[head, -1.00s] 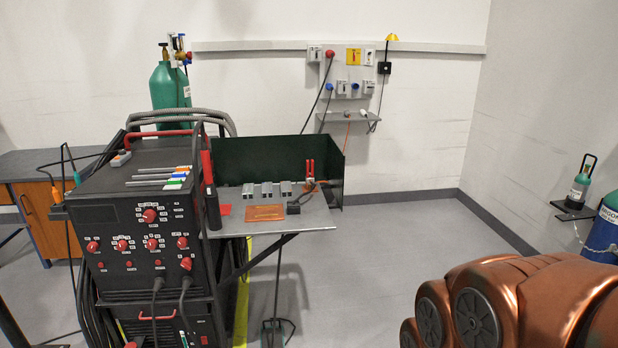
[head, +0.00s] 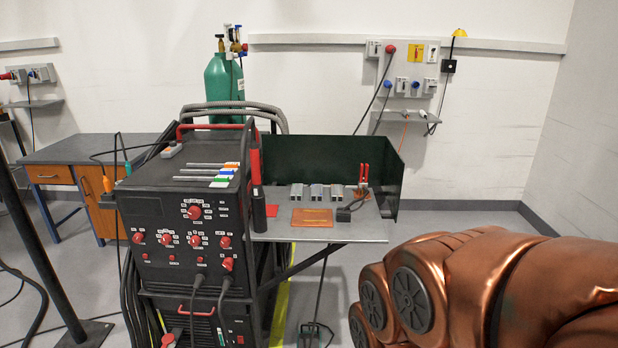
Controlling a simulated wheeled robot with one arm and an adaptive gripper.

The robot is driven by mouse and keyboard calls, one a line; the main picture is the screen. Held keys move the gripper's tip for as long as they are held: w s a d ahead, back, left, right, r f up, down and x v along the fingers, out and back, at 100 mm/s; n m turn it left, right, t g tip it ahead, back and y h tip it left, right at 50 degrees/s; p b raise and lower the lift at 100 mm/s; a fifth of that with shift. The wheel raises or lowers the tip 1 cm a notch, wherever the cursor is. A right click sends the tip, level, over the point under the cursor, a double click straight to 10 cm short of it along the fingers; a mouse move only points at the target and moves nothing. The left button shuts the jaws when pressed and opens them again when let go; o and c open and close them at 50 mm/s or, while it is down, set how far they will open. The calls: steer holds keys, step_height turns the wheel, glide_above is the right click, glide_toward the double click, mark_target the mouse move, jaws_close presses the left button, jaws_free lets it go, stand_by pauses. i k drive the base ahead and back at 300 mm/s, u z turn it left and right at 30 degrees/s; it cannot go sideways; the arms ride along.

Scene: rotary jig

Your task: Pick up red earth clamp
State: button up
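The red earth clamp (head: 363,177) stands upright at the back right of the grey metal shelf (head: 290,230), its two red handles pointing up. Its lower end is partly hidden among small dark items. My copper-coloured arm fills the lower right of the head view, well in front of the shelf. My gripper is not in the picture.
A black welding machine (head: 160,208) stands left of the shelf. A dark green screen (head: 330,157) closes the shelf's back and right. Grey blocks (head: 316,192), an orange plate (head: 311,217) and a black piece (head: 344,214) lie near the clamp. Floor right of the shelf is clear.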

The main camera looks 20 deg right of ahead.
mark_target(362, 183)
steer(key=u, duration=0.15)
steer(key=i, duration=1.65)
steer(key=z, duration=0.15)
